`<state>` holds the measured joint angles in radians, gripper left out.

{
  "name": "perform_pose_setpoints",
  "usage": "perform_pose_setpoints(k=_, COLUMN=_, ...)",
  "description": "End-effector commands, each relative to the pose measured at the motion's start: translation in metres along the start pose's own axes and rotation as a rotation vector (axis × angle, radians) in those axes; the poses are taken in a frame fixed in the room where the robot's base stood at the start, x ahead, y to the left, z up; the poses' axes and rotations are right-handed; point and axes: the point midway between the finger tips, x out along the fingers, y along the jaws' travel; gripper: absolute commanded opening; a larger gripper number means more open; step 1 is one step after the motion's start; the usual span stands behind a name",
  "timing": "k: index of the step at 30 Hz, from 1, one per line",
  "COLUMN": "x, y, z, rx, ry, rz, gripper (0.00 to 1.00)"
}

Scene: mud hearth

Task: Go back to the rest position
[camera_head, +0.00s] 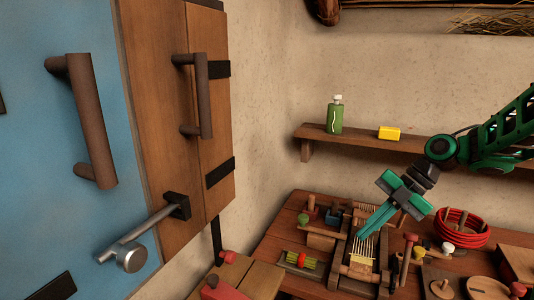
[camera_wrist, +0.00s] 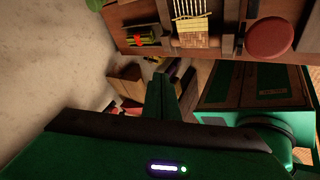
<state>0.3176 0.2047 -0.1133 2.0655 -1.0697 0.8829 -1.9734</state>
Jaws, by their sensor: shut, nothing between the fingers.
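My gripper (camera_head: 362,236) is at the end of my green arm, which comes in from the right in the head view. Its long green fingers point down and to the left, over the cluttered wooden table (camera_head: 285,222). The fingers are together and hold nothing. In the wrist view the shut fingers (camera_wrist: 164,95) show in the middle, below a small woven piece (camera_wrist: 192,22). In the head view the fingertips overlap the small loom (camera_head: 362,262) with pale threads; I cannot tell whether they touch it.
A shelf (camera_head: 360,138) holds a green bottle (camera_head: 335,117) and a yellow block (camera_head: 389,133). Red coiled cord (camera_head: 461,230) lies at the table's right. A wooden door (camera_head: 160,100) with handles and a metal lever (camera_head: 140,240) stands at left. Open air lies between door and arm.

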Motion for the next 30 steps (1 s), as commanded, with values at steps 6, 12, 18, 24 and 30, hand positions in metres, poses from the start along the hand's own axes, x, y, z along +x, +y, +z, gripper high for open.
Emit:
perform_pose_setpoints(k=6, x=-0.009, y=-0.019, z=0.001, rx=0.246, ry=-0.073, rz=-0.021, gripper=0.0)
perform_pose_setpoints(k=12, x=-0.018, y=-0.04, z=-0.001, rx=0.504, ry=-0.151, rz=-0.03, gripper=0.0)
perform_pose_setpoints(k=18, x=-0.029, y=-0.072, z=-0.009, rx=0.879, ry=-0.264, rz=-0.015, gripper=0.0)
perform_pose_setpoints(k=24, x=-0.047, y=-0.13, z=-0.028, rx=1.465, ry=-0.431, rz=0.071, gripper=0.0)
perform_pose_setpoints(k=30, x=-0.061, y=-0.197, z=-0.055, rx=2.071, ry=-0.581, rz=0.244, gripper=0.0)
